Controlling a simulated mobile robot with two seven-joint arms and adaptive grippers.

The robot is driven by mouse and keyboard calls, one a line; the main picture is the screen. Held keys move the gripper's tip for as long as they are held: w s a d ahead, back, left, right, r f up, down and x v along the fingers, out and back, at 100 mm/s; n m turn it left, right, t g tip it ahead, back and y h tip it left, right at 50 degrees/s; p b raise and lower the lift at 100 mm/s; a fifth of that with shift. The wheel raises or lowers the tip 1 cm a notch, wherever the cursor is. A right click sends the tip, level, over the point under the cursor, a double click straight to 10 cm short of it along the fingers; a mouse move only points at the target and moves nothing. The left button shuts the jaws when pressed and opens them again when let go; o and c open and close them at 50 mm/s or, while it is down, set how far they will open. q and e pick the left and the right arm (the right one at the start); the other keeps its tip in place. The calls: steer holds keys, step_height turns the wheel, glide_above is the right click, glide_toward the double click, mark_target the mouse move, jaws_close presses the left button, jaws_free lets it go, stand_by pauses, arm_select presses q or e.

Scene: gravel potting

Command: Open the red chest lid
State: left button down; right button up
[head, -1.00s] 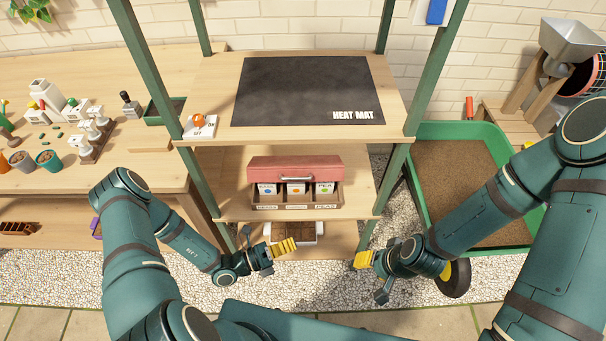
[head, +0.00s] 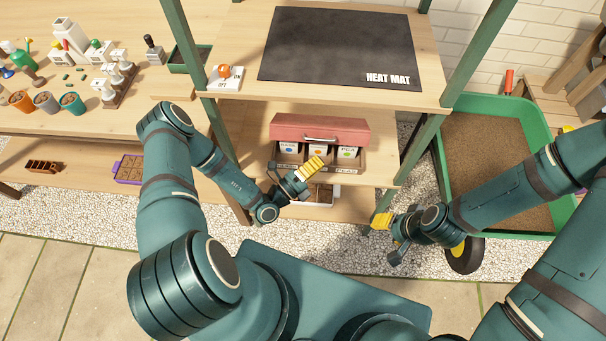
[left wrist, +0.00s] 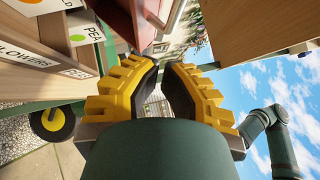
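The red chest lid (head: 320,128) is on the lower shelf under the heat mat, with a metal handle (head: 321,139) along its front. Seed packets (head: 318,151) show below its front edge, in the chest's wooden compartments. My right gripper (head: 382,221) is lower right of the chest, fingers seen edge-on.
The heat mat shelf (head: 435,75) overhangs the chest, with green posts (head: 185,45) beside it. A white tray (head: 325,196) stands below the chest. A green soil bin (head: 440,165) is at right, and a potting bench (head: 60,125) at left.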

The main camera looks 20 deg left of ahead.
mark_target(328, 141)
arm_select(q)
steer(key=shift+w+a+r, duration=0.2)
steer(key=shift+w, duration=0.35)
steer(key=shift+w+a+r, duration=0.25)
steer(key=shift+w, duration=0.3)
steer(key=shift+w+a+r, duration=0.2)
steer(key=shift+w, duration=0.35)
arm_select(e)
steer(key=shift+f, duration=0.25)
arm_select(q)
steer(key=shift+r, duration=0.1)
arm_select(e)
steer(key=shift+r, duration=0.15)
